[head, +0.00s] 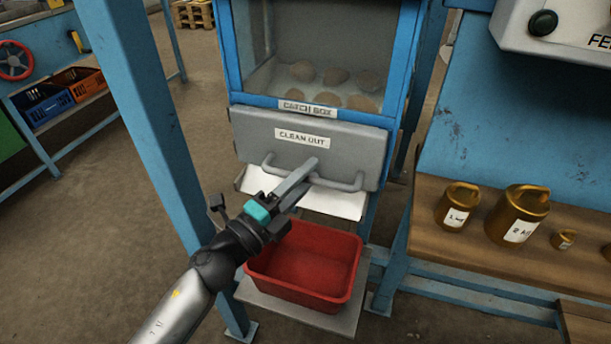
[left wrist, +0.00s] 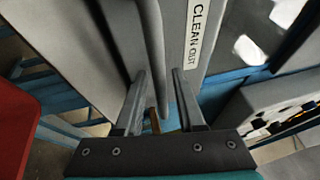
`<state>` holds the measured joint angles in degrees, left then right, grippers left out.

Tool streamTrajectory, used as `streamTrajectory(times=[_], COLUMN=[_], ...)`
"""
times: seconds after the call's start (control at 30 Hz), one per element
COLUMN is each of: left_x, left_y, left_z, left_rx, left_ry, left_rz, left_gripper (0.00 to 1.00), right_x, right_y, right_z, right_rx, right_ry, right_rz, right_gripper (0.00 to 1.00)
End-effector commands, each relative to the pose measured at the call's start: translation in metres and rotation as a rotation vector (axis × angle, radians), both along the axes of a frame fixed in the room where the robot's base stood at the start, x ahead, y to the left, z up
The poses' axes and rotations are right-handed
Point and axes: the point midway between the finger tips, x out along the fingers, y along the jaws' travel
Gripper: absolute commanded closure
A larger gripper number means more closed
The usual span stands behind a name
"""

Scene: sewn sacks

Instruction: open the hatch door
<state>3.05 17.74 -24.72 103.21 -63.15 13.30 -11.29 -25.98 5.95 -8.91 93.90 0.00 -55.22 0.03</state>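The hatch door (head: 345,150) is a grey panel labelled CLEAN OUT, below the window of the blue catch box. It hangs over a white chute lip (head: 330,203) and looks closed. Its grey bar handle (head: 345,184) runs along the lower part. My left gripper (head: 298,184) is at the handle, near its middle. In the left wrist view the fingers (left wrist: 158,98) are apart, with the handle bar (left wrist: 151,45) reaching down between them. A gap shows beside the bar, and I cannot tell whether either finger touches it. My right gripper is not in view.
A red tray (head: 300,262) stands on a low shelf under the chute. A blue post (head: 140,110) rises left of my left arm. At right, a wooden bench (head: 430,237) holds brass canisters (head: 518,215). Several lumps (head: 335,76) lie inside the catch box (head: 310,103).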

Motion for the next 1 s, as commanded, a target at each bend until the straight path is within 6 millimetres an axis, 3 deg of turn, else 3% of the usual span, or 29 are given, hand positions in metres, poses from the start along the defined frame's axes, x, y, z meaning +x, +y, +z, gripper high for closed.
streamTrajectory(times=[0.03, 0.33, 1.0], left_x=[-0.0001, -0.0002, -0.0002], left_y=[0.0001, 0.0002, 0.0003], left_z=[0.0, -0.0001, -0.0003], left_rx=[0.0, 0.0, 0.0], left_ry=[0.0, 0.0, 0.0], left_rz=[0.0, 0.0, 0.0], left_gripper=[0.69, 1.0, 1.0], right_x=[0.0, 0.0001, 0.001], right_y=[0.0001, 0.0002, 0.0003], right_z=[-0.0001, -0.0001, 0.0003], right_rx=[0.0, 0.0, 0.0], right_ry=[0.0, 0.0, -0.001], right_rz=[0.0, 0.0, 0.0], right_gripper=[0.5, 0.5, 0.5])
